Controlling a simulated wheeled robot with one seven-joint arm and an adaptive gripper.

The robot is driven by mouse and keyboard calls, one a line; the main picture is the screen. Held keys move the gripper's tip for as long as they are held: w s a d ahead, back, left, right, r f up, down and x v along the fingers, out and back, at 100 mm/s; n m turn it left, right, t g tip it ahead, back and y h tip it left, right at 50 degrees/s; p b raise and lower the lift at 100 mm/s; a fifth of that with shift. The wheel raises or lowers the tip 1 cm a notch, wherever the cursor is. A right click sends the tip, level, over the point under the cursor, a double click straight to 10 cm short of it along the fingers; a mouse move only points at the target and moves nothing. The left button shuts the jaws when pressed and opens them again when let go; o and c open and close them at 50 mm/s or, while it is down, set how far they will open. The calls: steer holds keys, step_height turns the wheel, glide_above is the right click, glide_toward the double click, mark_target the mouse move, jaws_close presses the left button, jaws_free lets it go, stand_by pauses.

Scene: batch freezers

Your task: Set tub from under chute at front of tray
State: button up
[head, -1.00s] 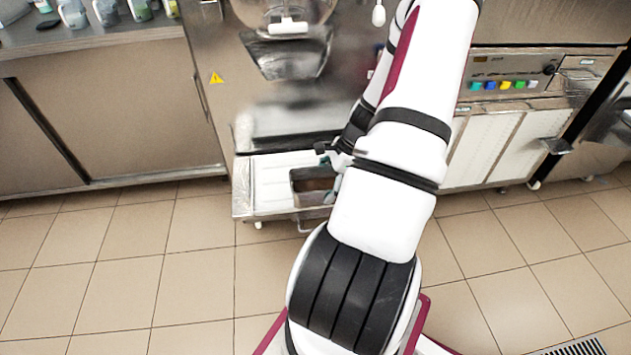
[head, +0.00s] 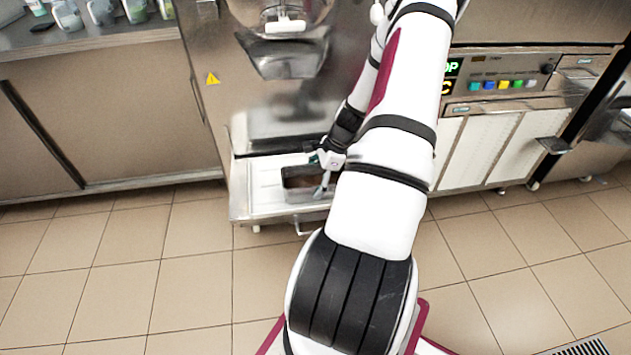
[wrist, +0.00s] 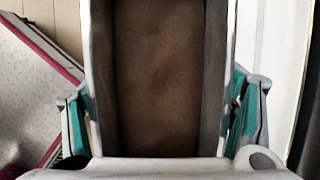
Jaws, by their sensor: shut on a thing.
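The tub (head: 299,192) is a grey metal rectangular container with a brownish inside. It is at the right part of the white tray (head: 258,197), toward the front edge, below the chute (head: 285,58) of the steel machine. My gripper (head: 323,178) is at the tub's right end. In the wrist view, the tub (wrist: 160,75) fills the space between my gripper's teal-padded fingers (wrist: 160,115), which press on its two long walls. The tub looks level. Whether its base touches the tray cannot be told. My arm hides the tray's right end.
The steel machine (head: 280,125) rises behind the tray. A panel with coloured buttons (head: 503,84) and white louvred doors (head: 480,150) stand to the right. A counter (head: 100,100) with several small containers is at the left. The tiled floor in front is clear.

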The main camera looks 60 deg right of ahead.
steer(key=o, duration=1.6)
steer(key=shift+f, duration=0.1)
steer(key=shift+c, duration=0.2)
